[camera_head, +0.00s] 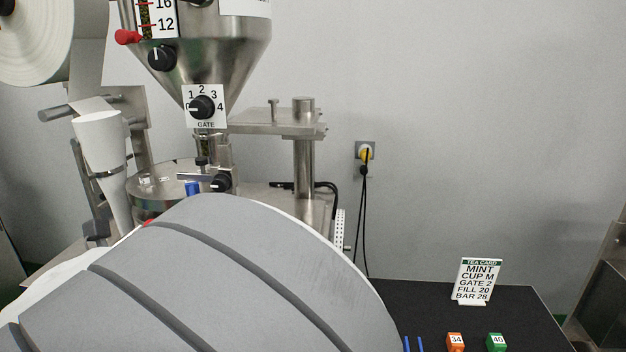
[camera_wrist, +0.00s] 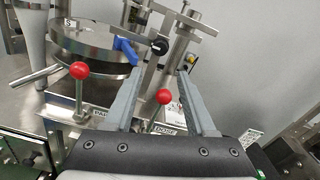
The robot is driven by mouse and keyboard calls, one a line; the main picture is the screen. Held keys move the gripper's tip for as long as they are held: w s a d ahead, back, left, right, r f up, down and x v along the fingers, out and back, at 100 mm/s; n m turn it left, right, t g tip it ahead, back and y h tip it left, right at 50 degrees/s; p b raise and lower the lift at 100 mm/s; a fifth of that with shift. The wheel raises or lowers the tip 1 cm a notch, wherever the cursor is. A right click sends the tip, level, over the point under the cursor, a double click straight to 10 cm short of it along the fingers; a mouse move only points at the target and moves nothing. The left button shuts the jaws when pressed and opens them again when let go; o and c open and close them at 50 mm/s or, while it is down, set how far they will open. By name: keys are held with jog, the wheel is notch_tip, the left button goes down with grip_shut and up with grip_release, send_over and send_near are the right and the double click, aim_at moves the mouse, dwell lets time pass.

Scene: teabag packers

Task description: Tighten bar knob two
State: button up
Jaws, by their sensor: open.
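My gripper (camera_wrist: 160,72) is open, its two grey fingers apart and pointing at the machine, with nothing held between them. A black knob (camera_wrist: 159,46) on a metal bar shows just beyond the fingertips. A blue handle (camera_wrist: 125,50) is left of it, near the left fingertip. A red ball knob (camera_wrist: 164,96) shows between the fingers and another red ball knob (camera_wrist: 79,70) stands on a post at left. I cannot tell which of these is bar knob two. In the head view, a black knob (camera_head: 221,182) and a blue part (camera_head: 192,188) show; my arm hides my gripper.
The round metal plate (camera_wrist: 85,42) and a steel column (camera_wrist: 178,60) crowd the space around the fingers. The hopper (camera_head: 225,50) with its gate dial (camera_head: 203,107) is above. A tea card (camera_head: 478,281) reading BAR 28 stands on the black table (camera_head: 420,300), beside orange (camera_head: 455,342) and green (camera_head: 496,342) blocks.

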jog(key=w, duration=0.5)
jog(key=w+d+p, duration=0.1)
jog(key=w, duration=1)
jog(key=shift+w+d, duration=0.2)
jog(key=shift+w, duration=0.15)
jog(key=shift+f, duration=0.1)
grip_shut()
